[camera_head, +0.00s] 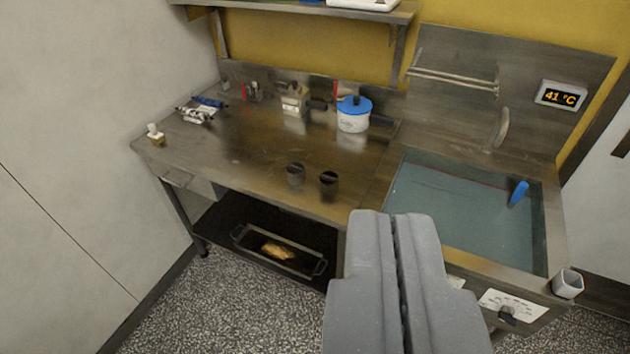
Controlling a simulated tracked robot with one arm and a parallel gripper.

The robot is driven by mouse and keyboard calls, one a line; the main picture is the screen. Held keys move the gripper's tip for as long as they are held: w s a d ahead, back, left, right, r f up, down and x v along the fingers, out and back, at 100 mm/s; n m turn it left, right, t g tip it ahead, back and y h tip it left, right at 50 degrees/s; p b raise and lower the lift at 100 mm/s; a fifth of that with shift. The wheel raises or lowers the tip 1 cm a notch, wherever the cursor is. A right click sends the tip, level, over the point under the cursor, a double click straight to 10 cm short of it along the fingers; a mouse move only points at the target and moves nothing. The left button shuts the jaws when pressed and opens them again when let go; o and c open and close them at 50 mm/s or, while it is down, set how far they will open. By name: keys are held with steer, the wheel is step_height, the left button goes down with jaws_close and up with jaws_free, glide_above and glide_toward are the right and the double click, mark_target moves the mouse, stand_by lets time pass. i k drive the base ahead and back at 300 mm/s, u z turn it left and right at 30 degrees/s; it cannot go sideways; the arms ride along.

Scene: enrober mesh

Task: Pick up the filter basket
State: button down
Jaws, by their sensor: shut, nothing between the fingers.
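My gripper (393,216) is at the lower middle right, shut and empty, its two grey fingers side by side. It appears in front of the steel counter's front edge and the water basin. Two small dark round cup-like things stand near the counter's front edge, a left one (295,175) and a right one (328,183). They are up and to the left of my fingertips in the picture, apart from them. I cannot tell whether either is the filter basket; no mesh can be made out at this size.
The steel counter (235,160) holds a white pot with a blue lid (354,114), a small bottle (155,134) and tools at the back. A water basin (440,200) with a blue object (519,193) lies right. A handled tray (255,253) sits on the low shelf.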

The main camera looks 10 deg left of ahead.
mark_target(328, 180)
steer(key=z, duration=0.05)
steer(key=k, duration=0.55)
steer(key=u, duration=0.35)
steer(key=i, duration=1.75)
steer(key=z, duration=0.3)
